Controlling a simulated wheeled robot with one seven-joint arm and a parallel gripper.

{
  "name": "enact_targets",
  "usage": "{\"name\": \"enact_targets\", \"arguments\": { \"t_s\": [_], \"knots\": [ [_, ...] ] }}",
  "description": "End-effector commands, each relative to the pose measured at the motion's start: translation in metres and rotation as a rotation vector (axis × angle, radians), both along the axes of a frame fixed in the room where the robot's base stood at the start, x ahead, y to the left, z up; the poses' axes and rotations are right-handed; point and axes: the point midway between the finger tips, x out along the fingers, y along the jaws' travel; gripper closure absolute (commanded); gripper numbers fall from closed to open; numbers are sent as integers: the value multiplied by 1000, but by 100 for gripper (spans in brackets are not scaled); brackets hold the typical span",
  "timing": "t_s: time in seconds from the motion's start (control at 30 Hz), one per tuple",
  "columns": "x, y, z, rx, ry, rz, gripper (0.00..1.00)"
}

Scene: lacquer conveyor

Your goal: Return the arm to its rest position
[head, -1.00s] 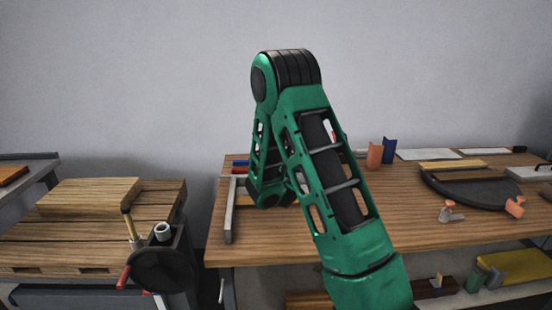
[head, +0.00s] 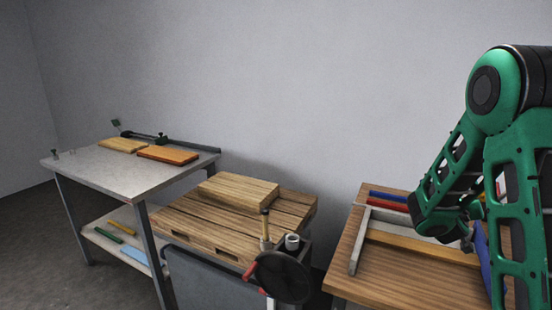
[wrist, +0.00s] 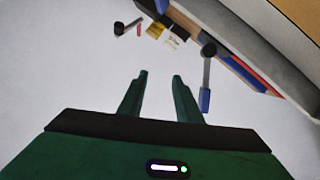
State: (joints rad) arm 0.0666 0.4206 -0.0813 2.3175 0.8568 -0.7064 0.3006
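My green and black arm (head: 440,190) is folded, with its elbow high at the right edge of the head view. Its lower end hangs over the right wooden workbench (head: 395,285). In the head view my gripper is hard to make out behind the arm links. In the wrist view my gripper (wrist: 158,77) has its two green fingers apart with nothing between them. Pale grey background shows beyond the fingertips.
A wooden vise bench (head: 225,215) with a board (head: 238,188) stands mid-picture. A grey table (head: 100,170) with an orange board (head: 168,155) is at left. The wrist view shows a blue-tipped tool (wrist: 205,98) and a yellow piece (wrist: 155,30).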

Motion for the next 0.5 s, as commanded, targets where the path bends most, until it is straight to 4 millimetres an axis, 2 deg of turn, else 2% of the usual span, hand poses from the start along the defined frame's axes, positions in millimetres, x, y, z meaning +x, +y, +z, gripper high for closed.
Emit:
{"name": "enact_targets", "arguments": {
  "t_s": [0.03,0.1,0.23,0.37,0.5],
  "knots": [
    [-20,-10,7,47,13,-54,69],
    [-46,-18,6,118,50,-122,69],
    [-97,-24,2,258,125,-230,69],
    [-148,-14,-6,405,211,-308,69],
    [-203,9,-14,567,314,-359,69]
  ]
}}
